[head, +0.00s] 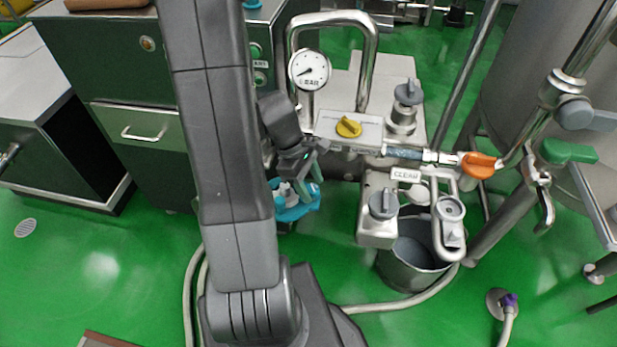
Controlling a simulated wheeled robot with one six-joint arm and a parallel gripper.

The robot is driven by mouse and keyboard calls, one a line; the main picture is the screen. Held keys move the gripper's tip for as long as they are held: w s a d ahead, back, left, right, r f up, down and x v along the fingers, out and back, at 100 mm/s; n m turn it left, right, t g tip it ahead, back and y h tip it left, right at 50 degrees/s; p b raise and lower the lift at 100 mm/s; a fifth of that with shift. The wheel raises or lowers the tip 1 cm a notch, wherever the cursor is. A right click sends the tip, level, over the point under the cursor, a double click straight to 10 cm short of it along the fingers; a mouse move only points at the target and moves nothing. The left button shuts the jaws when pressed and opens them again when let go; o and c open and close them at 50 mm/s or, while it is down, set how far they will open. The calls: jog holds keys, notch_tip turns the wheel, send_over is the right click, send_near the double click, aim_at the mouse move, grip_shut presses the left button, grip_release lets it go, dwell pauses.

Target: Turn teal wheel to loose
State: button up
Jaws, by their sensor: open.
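The teal wheel (296,211) shows low beside my arm, left of the metal pipework. My arm and gripper hide part of it, and a pale hub shows at its middle. My gripper (315,178) is open, just above and over the right part of the wheel in the picture. I cannot tell whether a finger touches the rim. No mark showing whether the wheel is tight or loose can be made out.
A pressure gauge (310,70), a yellow knob (348,127) and an orange handle (478,165) sit on the pipework to the right. A grey bucket (412,262) stands below it. A dark cabinet (110,62) is at the left. Green floor is open at lower left.

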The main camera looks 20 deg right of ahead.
jog(key=p+v, duration=0.2)
jog(key=v, duration=1.1)
jog(key=shift+r+p, duration=0.4)
jog(key=b+x, duration=0.3)
jog(key=x, duration=1.1)
jog(key=shift+w+a, duration=0.1)
jog(key=shift+r, duration=0.1)
